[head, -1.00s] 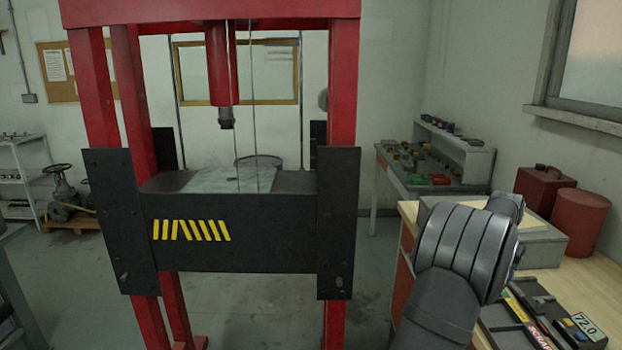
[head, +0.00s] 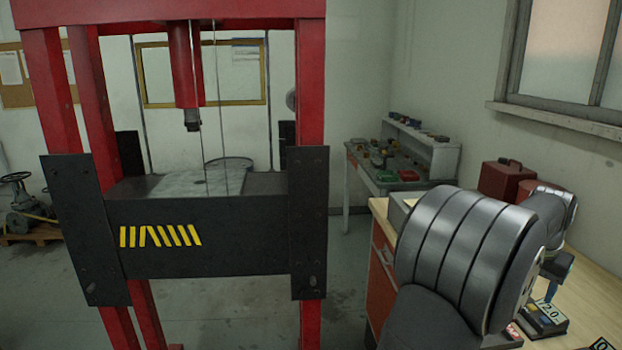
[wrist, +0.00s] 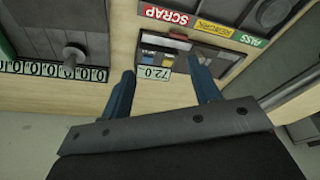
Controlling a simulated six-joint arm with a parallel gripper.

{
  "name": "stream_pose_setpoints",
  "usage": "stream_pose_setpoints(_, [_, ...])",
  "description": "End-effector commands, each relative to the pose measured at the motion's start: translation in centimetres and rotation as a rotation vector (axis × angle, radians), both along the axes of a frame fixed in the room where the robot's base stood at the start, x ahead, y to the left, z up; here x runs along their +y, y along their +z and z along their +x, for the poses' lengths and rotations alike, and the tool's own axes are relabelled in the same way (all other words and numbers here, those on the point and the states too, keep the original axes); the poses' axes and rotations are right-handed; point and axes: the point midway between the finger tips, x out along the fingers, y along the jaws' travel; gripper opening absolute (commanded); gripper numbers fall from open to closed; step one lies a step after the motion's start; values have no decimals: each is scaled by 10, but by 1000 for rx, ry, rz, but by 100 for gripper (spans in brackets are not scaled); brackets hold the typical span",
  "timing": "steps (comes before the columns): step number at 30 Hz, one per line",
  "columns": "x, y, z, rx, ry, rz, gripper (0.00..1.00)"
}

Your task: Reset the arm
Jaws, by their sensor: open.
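My gripper (wrist: 157,85) shows in the wrist view with its two blue fingers spread apart and nothing between them. It is above the wooden workbench (wrist: 115,35). In the head view my arm fills the lower right, and a small blue part of the gripper (head: 557,268) shows at the right over the workbench (head: 588,262). Most of the gripper is hidden behind my arm there.
A red press (head: 312,150) with a black striped bed stands at left. A red box (head: 503,180) is at the bench's back.

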Motion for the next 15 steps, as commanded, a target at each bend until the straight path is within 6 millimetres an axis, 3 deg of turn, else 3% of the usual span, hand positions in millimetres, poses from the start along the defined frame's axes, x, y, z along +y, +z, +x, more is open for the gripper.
stream_pose_setpoints(15, [-9,9,-105,0,-195,0,56])
